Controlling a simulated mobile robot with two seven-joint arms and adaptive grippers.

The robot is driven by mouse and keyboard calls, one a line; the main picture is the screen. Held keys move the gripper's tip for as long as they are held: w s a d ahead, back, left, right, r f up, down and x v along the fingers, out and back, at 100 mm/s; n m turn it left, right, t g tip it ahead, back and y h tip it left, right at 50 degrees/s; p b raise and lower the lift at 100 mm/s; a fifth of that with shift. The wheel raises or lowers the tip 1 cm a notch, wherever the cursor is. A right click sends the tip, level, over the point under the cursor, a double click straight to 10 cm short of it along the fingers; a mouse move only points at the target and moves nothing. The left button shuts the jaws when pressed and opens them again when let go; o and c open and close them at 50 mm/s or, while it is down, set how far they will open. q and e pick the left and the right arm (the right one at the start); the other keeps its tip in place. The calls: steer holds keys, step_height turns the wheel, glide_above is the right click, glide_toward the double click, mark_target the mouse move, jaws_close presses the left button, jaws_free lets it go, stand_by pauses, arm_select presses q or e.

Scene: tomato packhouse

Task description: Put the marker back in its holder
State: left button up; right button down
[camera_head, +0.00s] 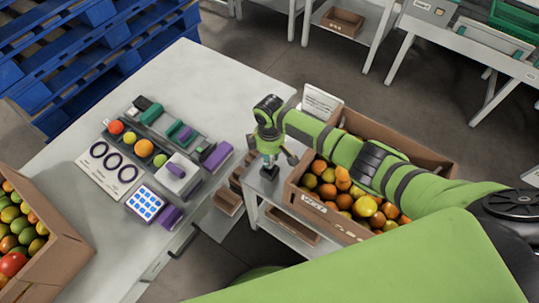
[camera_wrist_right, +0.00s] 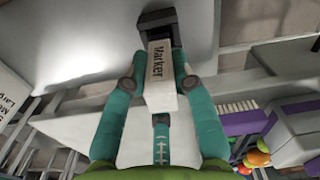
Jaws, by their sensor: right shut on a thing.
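My right gripper (camera_head: 268,150) hangs over the right edge of the grey table (camera_head: 190,70), pointing down. In the right wrist view its two teal fingers (camera_wrist_right: 160,85) are shut on a pale block-shaped marker (camera_wrist_right: 162,84), labelled "Marker". A dark square bracket-like piece (camera_wrist_right: 158,20) is around or just beyond the marker's far end. It may be the holder; I cannot tell whether the marker sits inside it. In the head view a small dark piece (camera_head: 269,172) shows below the fingers. My left gripper is out of view.
A cardboard box (camera_head: 320,224) of orange and yellow fruit stands right of the gripper, under my right arm. On the table are a ring card (camera_head: 96,181), loose fruit (camera_head: 144,147), and grey-purple devices (camera_head: 182,172). Another fruit box (camera_head: 64,262) is at the lower left.

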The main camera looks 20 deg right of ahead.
steer(key=shift+f+b, duration=0.8)
steer(key=shift+f, duration=0.35)
steer(key=c, duration=1)
jaws_free()
steer(key=shift+c, duration=1.4)
step_height(320, 180, up, 7)
steer(key=p, duration=0.7)
